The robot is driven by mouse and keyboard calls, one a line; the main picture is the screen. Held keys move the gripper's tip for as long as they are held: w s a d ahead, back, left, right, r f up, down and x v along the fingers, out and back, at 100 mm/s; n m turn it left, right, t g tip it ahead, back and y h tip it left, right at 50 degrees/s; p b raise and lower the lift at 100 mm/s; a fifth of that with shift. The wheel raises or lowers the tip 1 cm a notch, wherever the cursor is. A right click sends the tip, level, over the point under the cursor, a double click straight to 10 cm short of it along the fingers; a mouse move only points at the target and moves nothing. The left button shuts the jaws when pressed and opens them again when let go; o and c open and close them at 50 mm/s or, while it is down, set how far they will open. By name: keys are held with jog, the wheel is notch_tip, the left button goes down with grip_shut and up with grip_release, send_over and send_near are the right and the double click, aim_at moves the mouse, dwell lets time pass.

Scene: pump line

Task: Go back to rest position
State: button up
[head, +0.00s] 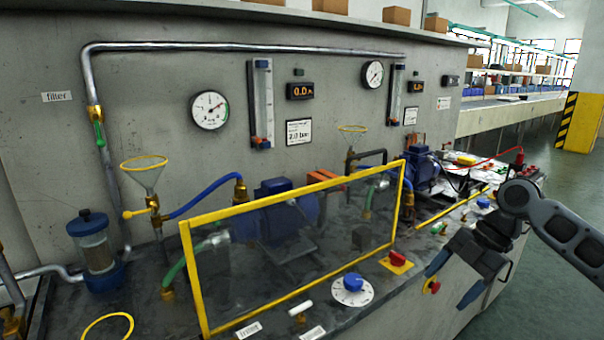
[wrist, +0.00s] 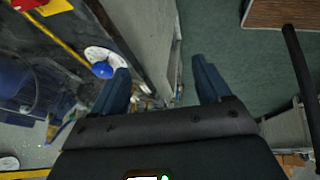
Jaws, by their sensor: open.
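My gripper (head: 454,280) is at the right in the head view, off the front edge of the bench (head: 400,300). Its two blue fingers are spread, with nothing between them. In the wrist view my gripper (wrist: 163,85) also shows open and empty, with the bench side and green floor beyond the fingers. My arm reaches in from the right edge of the head view.
A yellow-framed clear guard (head: 300,255) stands on the bench. A blue knob (head: 353,283) and a red switch (head: 397,259) sit near the front edge, left of my gripper. The green floor (head: 560,290) at right looks clear.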

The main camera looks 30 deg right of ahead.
jog(key=w+a+m+t+y, duration=0.1)
jog(key=w+a+t, duration=0.2)
jog(key=w+a, duration=0.8)
jog(key=w+a+r+m+t, duration=0.1)
jog(key=a+m+t, duration=0.9)
jog(key=a, duration=1.3)
jog(key=s+a+f+m+h, duration=0.1)
jog(key=s+f+m+h, duration=0.15)
jog(key=s, duration=0.45)
jog(key=s+a+f+m+g+h, duration=0.1)
jog(key=s+f+m+h, duration=0.1)
jog(key=s+m, duration=0.3)
jog(key=s+a+f+m+h, duration=0.1)
jog(key=s+f+m+h, duration=0.1)
jog(key=s, duration=0.6)
jog(key=s+d+r+n, duration=0.1)
jog(key=s+d+r, duration=0.2)
jog(key=s, duration=0.7)
jog(key=s+d+r+n, duration=0.1)
jog(key=s+d+r, duration=0.2)
jog(key=s, duration=0.8)
jog(key=shift+d, duration=0.5)
